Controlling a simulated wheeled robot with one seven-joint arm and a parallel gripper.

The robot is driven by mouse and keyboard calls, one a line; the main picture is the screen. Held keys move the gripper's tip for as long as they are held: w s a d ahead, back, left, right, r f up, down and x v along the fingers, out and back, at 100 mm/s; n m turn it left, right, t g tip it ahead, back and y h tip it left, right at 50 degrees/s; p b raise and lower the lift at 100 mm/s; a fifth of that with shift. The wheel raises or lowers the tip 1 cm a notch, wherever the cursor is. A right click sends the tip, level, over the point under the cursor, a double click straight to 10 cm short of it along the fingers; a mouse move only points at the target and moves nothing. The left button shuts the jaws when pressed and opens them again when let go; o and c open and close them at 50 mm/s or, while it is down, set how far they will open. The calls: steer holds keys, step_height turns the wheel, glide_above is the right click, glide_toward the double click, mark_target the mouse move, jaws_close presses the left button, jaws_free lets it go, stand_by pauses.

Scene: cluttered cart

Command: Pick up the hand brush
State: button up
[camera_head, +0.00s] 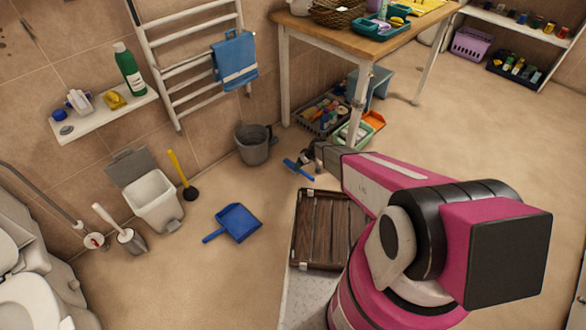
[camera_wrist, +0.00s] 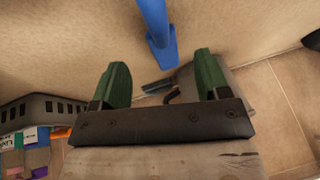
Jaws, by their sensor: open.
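The blue hand brush (camera_head: 298,170) lies on the floor in front of the grey bucket, in the head view. My gripper (camera_head: 309,155) is just beside it, small and partly hidden by my arm. In the wrist view, a long blue part of the brush (camera_wrist: 153,25) comes in from the top edge and ends near the gap between my gripper's green fingers (camera_wrist: 160,68). The fingers are apart, with nothing held between them. The rest of the brush is out of the wrist view.
The grey bucket (camera_head: 253,145) stands by the wall. Crates (camera_head: 318,127) sit under the wooden table (camera_head: 330,42), close to my gripper. A blue dustpan (camera_head: 237,222) lies on open floor to the left. A dark slatted wooden mat (camera_head: 325,228) is nearer.

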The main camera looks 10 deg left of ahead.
mark_target(299, 171)
steer(key=shift+x, duration=3.5)
steer(key=shift+s+d, duration=0.1)
steer(key=shift+d, duration=0.05)
steer(key=c, duration=1)
